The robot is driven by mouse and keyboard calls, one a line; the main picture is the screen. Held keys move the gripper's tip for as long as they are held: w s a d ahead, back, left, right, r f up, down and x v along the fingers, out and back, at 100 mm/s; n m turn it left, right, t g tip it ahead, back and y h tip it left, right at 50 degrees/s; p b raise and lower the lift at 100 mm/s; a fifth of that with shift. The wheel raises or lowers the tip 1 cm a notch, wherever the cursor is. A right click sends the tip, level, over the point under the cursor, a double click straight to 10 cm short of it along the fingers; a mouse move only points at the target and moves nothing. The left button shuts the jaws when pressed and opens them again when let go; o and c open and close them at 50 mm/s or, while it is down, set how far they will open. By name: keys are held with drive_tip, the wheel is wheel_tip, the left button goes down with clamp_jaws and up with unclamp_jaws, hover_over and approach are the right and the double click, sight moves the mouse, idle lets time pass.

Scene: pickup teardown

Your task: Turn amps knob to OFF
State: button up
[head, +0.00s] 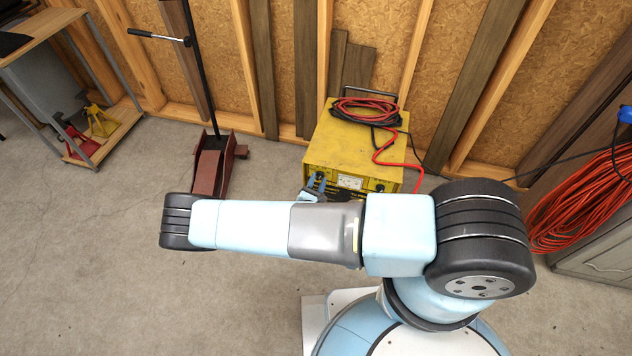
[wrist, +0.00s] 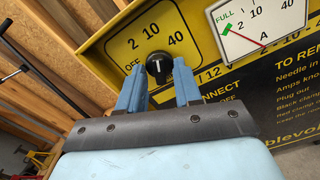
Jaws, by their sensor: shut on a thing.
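The yellow charger (head: 330,150) stands on the floor against the wall. The black amps knob (wrist: 158,70) sits on its front panel, with OFF, 2, 10 and 40 printed around it. The knob's white mark appears to point up, roughly toward 10; its exact setting is hard to tell. My gripper (wrist: 158,82) is shut on the knob, with one blue finger on each side. In the head view my gripper (head: 315,185) is at the left of the charger's front, and the knob is not clearly visible there.
A dial meter (wrist: 262,28) is right of the knob; it also shows in the head view (head: 350,182). Red and black cables (head: 365,112) lie on top of the charger. A red floor jack (head: 210,165) stands to the left. An orange cord (head: 585,205) hangs at right.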

drive_tip(key=shift+w+r+n, duration=0.15)
drive_tip(key=shift+n, duration=0.45)
idle(0.3)
drive_tip(key=n, duration=0.2)
drive_tip(key=shift+n, duration=0.3)
drive_tip(key=n, duration=0.5)
drive_tip(key=shift+a, duration=0.1)
drive_tip(key=n, duration=0.4)
drive_tip(key=shift+n, duration=0.4)
drive_tip(key=n, duration=0.4)
drive_tip(key=shift+f+n, duration=0.2)
drive_tip(key=shift+n, duration=0.1)
drive_tip(key=o, duration=0.6)
drive_tip(key=shift+o, duration=0.2)
